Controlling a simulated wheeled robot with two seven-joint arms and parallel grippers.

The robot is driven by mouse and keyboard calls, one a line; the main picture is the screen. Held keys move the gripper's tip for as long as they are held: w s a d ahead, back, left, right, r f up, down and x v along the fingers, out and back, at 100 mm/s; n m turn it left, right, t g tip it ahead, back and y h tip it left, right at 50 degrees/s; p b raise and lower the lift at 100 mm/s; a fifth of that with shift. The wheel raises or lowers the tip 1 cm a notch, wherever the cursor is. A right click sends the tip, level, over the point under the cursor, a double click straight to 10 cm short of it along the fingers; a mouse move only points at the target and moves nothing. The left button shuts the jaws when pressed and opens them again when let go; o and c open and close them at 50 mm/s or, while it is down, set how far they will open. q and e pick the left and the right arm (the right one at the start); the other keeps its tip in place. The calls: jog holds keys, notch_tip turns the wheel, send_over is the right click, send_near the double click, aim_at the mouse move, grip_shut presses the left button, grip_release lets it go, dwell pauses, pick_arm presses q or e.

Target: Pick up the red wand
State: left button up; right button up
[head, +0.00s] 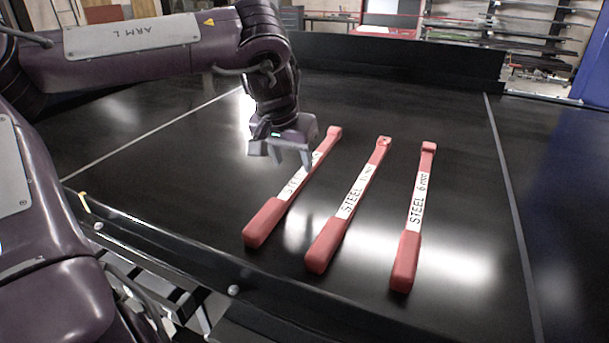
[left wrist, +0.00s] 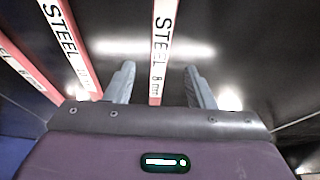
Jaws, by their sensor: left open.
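Three red wands with white labels reading STEEL lie side by side on the black conveyor: a left one (head: 264,222), a middle one (head: 326,245) and a right one (head: 406,260). My left gripper (head: 281,160) is open above the left wand, over its upper half, and hides part of its shaft and label. In the left wrist view, one wand (left wrist: 163,45) runs between the two open fingers, and nothing is gripped. Two more wands show at the left of that view, the nearer one (left wrist: 68,38) and the farther one (left wrist: 22,66). My right gripper is not in view.
The black conveyor belt (head: 160,190) is clear to the left of the wands. A dark raised edge (head: 400,60) closes the far side, and a low dark rail (head: 190,262) runs along the near side. A blue panel (head: 590,120) stands at the right.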

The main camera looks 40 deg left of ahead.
aim_at(297, 179)
pick_arm(q)
jog(key=shift+a+f+p, duration=0.1)
jog(key=shift+f+p, duration=0.2)
jog(key=shift+f, duration=0.05)
jog(key=p+x, duration=0.2)
jog(key=x, duration=0.2)
jog(key=shift+w+f, duration=0.2)
jog(key=shift+f, duration=0.1)
jog(key=shift+w+f, duration=0.1)
jog(key=shift+f, duration=0.05)
jog(key=shift+c, duration=1)
grip_shut()
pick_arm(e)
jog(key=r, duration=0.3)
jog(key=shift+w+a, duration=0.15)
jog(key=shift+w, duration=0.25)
